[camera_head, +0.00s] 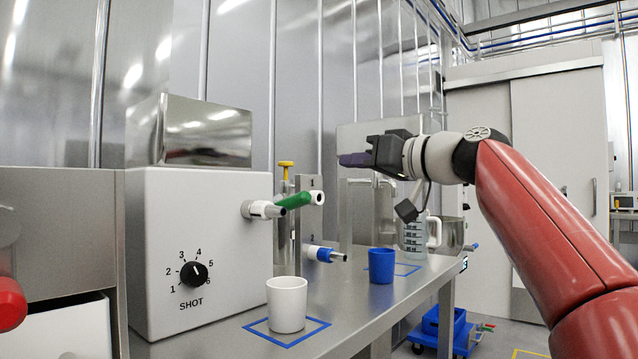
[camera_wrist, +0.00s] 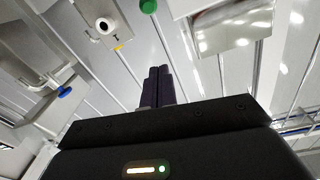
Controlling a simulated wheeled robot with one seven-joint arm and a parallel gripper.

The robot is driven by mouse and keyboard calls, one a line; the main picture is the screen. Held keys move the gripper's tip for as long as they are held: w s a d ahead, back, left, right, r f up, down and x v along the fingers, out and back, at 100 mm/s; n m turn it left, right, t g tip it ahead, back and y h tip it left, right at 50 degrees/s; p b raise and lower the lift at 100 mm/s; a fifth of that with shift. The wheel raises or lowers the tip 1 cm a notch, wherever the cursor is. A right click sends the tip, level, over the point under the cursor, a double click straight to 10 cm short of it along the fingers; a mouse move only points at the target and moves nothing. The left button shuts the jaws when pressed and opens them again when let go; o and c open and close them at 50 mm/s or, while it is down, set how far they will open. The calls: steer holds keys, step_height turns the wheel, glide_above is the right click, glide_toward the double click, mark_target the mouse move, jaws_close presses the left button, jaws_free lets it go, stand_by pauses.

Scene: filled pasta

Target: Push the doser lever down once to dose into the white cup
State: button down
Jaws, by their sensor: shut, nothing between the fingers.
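The doser is a white box (camera_head: 200,250) with a SHOT dial, at the left of the bench in the head view. Its green lever (camera_head: 293,201) sticks out to the right, tilted slightly up, above a white spout (camera_head: 258,209). In the wrist view a round green end (camera_wrist: 148,6), seemingly the lever's, shows at the top edge. The white cup (camera_head: 287,305) stands upright inside a blue square on the bench, below the spout area. My gripper (camera_head: 342,160) is shut and empty, to the right of and higher than the lever in the picture, apart from it; its fingers (camera_wrist: 155,86) also show in the wrist view.
A blue cup (camera_head: 382,266) stands farther back in another blue square, near a blue-collared spout (camera_head: 325,254). A yellow-topped fitting (camera_head: 286,165) is behind the lever. A clear measuring jug (camera_head: 415,234) stands beyond. The bench front (camera_head: 365,325) beside the white cup is clear.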

steer(key=p, duration=0.6)
glide_above(312, 198)
steer(key=shift+r, duration=0.25)
steer(key=shift+s+d+f+b, duration=0.1)
steer(key=shift+s+f+b, duration=0.15)
steer(key=shift+f, duration=0.45)
steer(key=shift+s+d+f+b, duration=0.15)
steer(key=shift+s+f+b, duration=0.1)
steer(key=shift+f, duration=0.45)
steer(key=shift+s+d+f+b, duration=0.1)
steer(key=shift+s+f+b, duration=0.15)
steer(key=shift+f, duration=0.45)
steer(key=shift+f, duration=0.1)
step_height(312, 198, down, 12)
steer(key=d+b, duration=0.1)
steer(key=b, duration=1.4)
steer(key=shift+s+d+b, duration=0.15)
steer(key=shift+s+b, duration=0.2)
steer(key=shift+s, duration=0.1)
